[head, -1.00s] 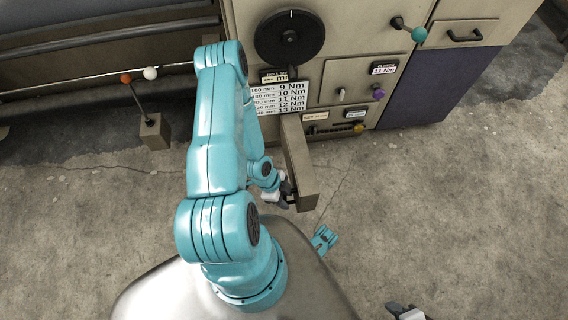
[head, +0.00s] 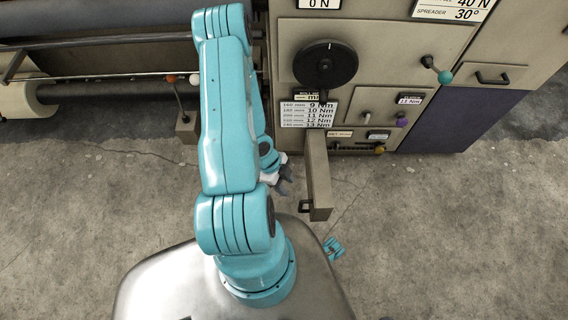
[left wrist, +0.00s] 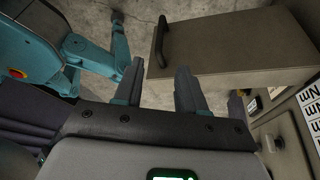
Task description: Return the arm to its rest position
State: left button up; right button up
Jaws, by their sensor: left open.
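My left arm (head: 228,125) reaches forward from my base in the head view, bent at the elbow. My left gripper (head: 287,179) is open and empty, just left of a pulled-out drawer (head: 318,178) of the loom cabinet, with a gap between them. In the left wrist view the fingers of the left gripper (left wrist: 157,82) stand apart with nothing between them. The drawer (left wrist: 235,50) and its dark handle (left wrist: 161,42) lie beyond the fingertips there. My right gripper cannot be made out.
The loom cabinet carries a black dial (head: 325,63), a torque label plate (head: 307,113), a teal-knobbed lever (head: 443,76) and purple (head: 401,121) and yellow (head: 379,150) knobs. A post with an orange-knobbed lever (head: 170,79) stands left of my arm. Concrete floor (head: 440,230) is clear at the right.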

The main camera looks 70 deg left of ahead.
pick_arm(q)
jog(key=shift+r, duration=0.15)
dwell(0.4)
jog(key=w+d+r+n+g, duration=0.1)
jog(key=w+d+n, duration=0.25)
jog(key=d, duration=0.45)
jog(key=w+d+r+n+g, duration=0.15)
jog(key=d+n, duration=0.25)
jog(key=d, duration=0.4)
jog(key=w+d+r+n, duration=0.1)
jog(key=w+d+n, duration=0.2)
jog(key=d, duration=0.4)
notch_tip(320, 180, up, 25)
jog(key=p, duration=2.5)
jog(key=shift+w+d+h, duration=0.15)
jog(key=shift+d+h, duration=0.15)
jog(key=shift+n, duration=0.35)
